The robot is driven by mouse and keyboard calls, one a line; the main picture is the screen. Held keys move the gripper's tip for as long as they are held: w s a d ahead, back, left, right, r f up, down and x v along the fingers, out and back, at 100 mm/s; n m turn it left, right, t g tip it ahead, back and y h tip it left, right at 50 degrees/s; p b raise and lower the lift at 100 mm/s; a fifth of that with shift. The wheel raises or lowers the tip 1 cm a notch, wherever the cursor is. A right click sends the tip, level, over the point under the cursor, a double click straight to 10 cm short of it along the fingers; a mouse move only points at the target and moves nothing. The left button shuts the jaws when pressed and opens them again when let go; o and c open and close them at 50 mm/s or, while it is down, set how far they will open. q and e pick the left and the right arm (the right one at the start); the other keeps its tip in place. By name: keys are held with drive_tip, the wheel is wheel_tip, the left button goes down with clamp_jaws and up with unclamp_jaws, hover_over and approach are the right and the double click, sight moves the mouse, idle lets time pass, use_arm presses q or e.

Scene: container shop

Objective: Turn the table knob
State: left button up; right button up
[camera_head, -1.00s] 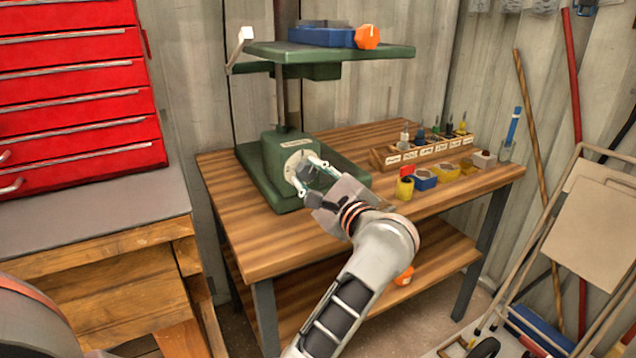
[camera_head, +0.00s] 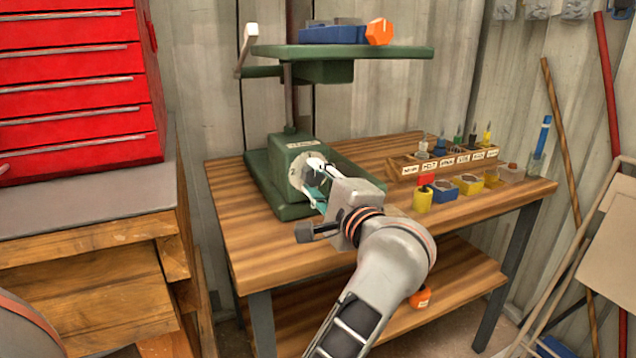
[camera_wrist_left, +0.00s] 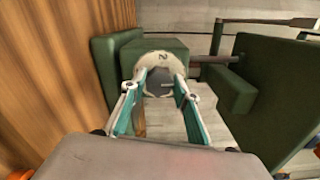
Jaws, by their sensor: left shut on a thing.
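The table knob is a small dark grey grip (camera_wrist_left: 160,80) in the middle of a round pale dial plate with a "2" on it. The dial (camera_head: 298,172) is on the front of the green machine base (camera_head: 292,146), which stands on the wooden workbench (camera_head: 240,238). My left gripper (camera_head: 318,178) reaches in from the front at the dial. In the left wrist view, its two fingers (camera_wrist_left: 160,88) stand on either side of the knob and are shut on it. In the head view the fingers partly hide the knob. My right gripper is not in view.
A green raised table (camera_head: 350,52) with an orange knob (camera_head: 379,32) sits above the base. A red drawer cabinet (camera_head: 70,90) stands at left.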

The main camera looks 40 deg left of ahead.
use_arm(q)
drive_tip(key=shift+f, duration=0.1)
drive_tip(key=o, duration=1.1)
drive_tip(key=shift+d, duration=0.1)
drive_tip(key=v, duration=0.7)
drive_tip(key=shift+s+d, duration=0.15)
